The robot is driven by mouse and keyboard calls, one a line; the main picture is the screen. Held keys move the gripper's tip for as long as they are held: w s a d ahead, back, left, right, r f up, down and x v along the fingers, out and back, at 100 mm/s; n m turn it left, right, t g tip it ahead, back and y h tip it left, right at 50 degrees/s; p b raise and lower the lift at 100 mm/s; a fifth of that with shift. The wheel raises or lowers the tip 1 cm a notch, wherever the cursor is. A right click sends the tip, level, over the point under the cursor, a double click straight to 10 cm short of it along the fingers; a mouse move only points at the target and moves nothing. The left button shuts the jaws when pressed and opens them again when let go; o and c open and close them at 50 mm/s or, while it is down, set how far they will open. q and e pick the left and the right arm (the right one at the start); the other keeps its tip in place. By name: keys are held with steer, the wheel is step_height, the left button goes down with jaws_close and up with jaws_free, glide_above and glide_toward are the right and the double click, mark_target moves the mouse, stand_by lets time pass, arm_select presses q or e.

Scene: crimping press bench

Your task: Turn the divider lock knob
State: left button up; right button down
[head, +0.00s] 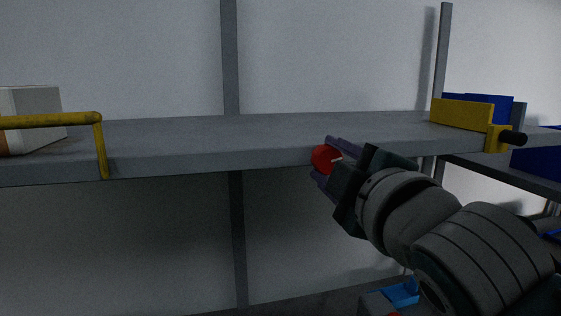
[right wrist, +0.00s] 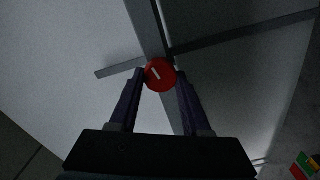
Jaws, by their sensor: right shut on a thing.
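The red round knob (head: 325,157) sits at the front edge of the grey shelf in the head view. It has a white mark on its face, which shows clearly and slanted in the right wrist view (right wrist: 160,75). My right gripper (head: 334,160) is at the knob, with its two dark fingers on either side of it. In the right wrist view the fingertips (right wrist: 159,80) close around the knob's sides. My left gripper is not in either view.
The grey shelf (head: 270,138) runs across the head view. A yellow rail (head: 101,145) and a white box (head: 38,100) are at its left end. A yellow block (head: 462,113) with a black-tipped handle (head: 512,138) and blue bins (head: 492,103) are at the right. The shelf's middle is bare.

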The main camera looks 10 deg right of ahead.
steer(key=shift+m, duration=1.3)
steer(key=shift+c, duration=1.8)
jaws_free()
steer(key=shift+s, duration=0.1)
steer(key=shift+s, duration=0.3)
steer(key=s+b, duration=0.4)
steer(key=s, duration=0.5)
steer(key=shift+d, duration=0.2)
